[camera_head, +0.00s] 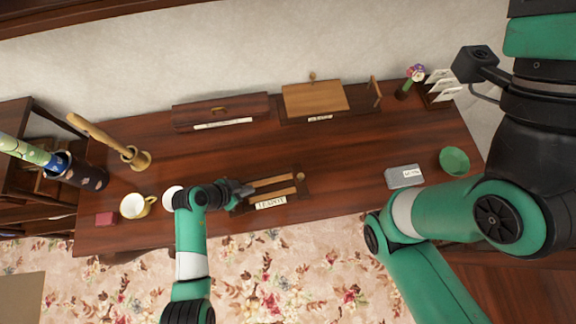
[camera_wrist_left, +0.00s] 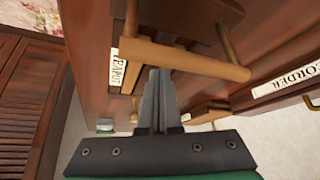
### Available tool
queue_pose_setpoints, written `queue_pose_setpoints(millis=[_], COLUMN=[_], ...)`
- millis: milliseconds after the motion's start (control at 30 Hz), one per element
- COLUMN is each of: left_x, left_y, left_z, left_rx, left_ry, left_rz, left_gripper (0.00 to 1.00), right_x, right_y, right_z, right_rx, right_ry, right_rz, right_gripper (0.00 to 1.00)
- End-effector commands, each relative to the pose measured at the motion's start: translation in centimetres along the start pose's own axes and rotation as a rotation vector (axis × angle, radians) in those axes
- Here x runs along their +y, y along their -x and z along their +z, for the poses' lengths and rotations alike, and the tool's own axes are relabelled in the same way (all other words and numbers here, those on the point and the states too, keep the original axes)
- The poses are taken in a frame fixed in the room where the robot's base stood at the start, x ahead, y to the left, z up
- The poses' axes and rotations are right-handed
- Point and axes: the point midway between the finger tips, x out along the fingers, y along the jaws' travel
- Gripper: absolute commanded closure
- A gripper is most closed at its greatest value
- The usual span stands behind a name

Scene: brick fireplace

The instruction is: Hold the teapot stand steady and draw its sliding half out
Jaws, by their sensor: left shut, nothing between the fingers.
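The teapot stand (camera_head: 268,203) lies near the table's front edge, with two light wooden slats and a "TEAPOT" label facing the front. In the left wrist view, a round wooden bar (camera_wrist_left: 185,58) on two rods crosses the stand's end, beside the label (camera_wrist_left: 118,68). My left gripper (camera_head: 246,190) is at the stand's left end. Its fingers (camera_wrist_left: 159,72) are shut with nothing between them, their tips at the bar's edge; I cannot tell whether they touch it. My right arm comes in at the right, but its gripper is out of view.
A grey box (camera_head: 404,177) and green bowl (camera_head: 454,161) are at the right. The table's middle is clear.

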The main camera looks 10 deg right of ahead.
Motion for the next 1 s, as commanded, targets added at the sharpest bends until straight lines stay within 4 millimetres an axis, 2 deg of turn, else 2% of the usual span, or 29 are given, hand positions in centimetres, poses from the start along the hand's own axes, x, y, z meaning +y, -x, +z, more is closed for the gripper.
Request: queue_pose_setpoints(millis=[1000], left_x=[0.0], left_y=[-1.1], left_z=[0.7], left_rx=[0.000], left_ry=[0.000], left_rz=[0.001], left_gripper=[1.00], right_x=[0.0], right_y=[0.5], right_z=[0.4], right_rx=[0.000], right_ry=[0.000], right_rz=[0.000], right_gripper=[0.50])
